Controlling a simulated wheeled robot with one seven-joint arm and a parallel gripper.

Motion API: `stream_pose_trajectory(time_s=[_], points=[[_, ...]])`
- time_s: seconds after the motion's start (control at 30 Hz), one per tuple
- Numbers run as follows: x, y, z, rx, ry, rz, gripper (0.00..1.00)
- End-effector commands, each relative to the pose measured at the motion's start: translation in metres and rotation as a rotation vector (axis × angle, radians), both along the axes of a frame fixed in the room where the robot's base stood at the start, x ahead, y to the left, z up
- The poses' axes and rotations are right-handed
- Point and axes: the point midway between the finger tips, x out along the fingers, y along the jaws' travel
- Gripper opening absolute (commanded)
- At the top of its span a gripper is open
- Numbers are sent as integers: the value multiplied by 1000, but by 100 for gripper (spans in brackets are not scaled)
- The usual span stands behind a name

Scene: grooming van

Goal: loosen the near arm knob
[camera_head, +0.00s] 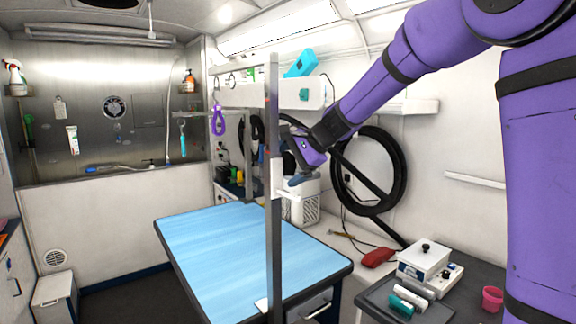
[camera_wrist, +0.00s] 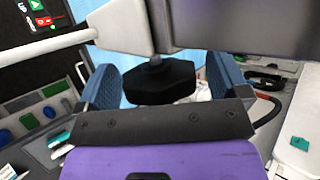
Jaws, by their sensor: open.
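The black lobed knob (camera_wrist: 160,82) shows in the wrist view, on a white clamp block (camera_wrist: 122,25) against the grey post (camera_wrist: 240,25). My gripper (camera_wrist: 162,76) is open, with one blue finger to the left of the knob and one to the right. Gaps seem to show beside the knob; I cannot tell whether either finger touches it. In the head view my gripper (camera_head: 297,176) is beside the white clamp (camera_head: 278,178) on the near post (camera_head: 273,230). The knob cannot be made out clearly there.
The blue-topped grooming table (camera_head: 215,240) lies behind the near post. A black hose coil (camera_head: 398,170) hangs on the right wall.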

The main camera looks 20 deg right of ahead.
Motion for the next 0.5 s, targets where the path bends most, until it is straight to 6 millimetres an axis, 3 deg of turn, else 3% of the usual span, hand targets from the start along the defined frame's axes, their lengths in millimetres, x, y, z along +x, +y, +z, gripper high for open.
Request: stream_pose_trajectory(time_s=[0.07,0.27,0.5], points=[[0,0,0,0,0,0,91],[0,0,0,0,0,0,45],[0,-1,0,3,-9,0,44]])
